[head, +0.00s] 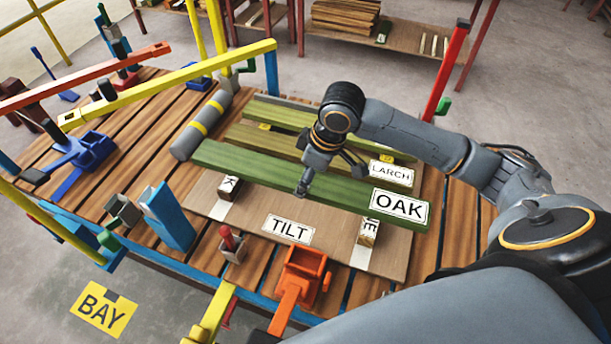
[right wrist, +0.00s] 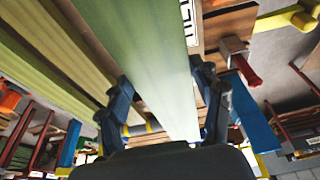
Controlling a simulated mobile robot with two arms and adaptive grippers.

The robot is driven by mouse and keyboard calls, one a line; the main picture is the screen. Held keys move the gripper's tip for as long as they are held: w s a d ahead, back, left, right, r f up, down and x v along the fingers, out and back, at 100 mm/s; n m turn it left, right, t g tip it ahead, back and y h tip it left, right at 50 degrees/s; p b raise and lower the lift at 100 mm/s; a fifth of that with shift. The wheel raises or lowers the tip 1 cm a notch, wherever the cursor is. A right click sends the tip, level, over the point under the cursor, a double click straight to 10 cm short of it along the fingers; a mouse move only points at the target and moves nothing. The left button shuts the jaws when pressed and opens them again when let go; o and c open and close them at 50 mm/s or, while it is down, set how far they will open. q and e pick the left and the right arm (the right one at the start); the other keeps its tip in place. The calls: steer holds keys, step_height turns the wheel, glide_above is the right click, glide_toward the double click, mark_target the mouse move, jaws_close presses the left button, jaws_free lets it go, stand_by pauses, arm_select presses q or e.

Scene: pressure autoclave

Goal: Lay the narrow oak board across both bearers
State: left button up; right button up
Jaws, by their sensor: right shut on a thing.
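The oak board (head: 255,168), green with an OAK label, spans left to right above the tilt base (head: 330,253). My right gripper (head: 305,182) is shut on it near its middle. In the right wrist view the board (right wrist: 150,60) runs between the two fingers of the gripper (right wrist: 165,105). Below the board's front edge show the ends of two bearers, the left one (head: 229,188) and the right one (head: 367,235); their far parts are hidden under it. I cannot tell whether the board touches them. My left gripper is not in view.
The larch board (head: 255,135) and another green board (head: 285,115) lie behind. An orange holder (head: 300,280), a blue block (head: 168,217) and a red-handled clamp (head: 230,243) sit in front.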

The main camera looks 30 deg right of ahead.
steer(key=shift+w+d+f, duration=0.4)
steer(key=shift+w+f, duration=0.6)
steer(key=shift+f, duration=0.55)
steer(key=shift+w+d+f, duration=0.4)
steer(key=shift+w+f, duration=0.55)
steer(key=shift+f, duration=0.65)
steer(key=shift+w+d+f, duration=0.4)
steer(key=shift+w+f, duration=0.6)
steer(key=shift+f, duration=0.55)
steer(key=shift+f, duration=0.15)
steer(key=o, duration=1.8)
steer(key=shift+s, duration=0.1)
steer(key=v, duration=1.2)
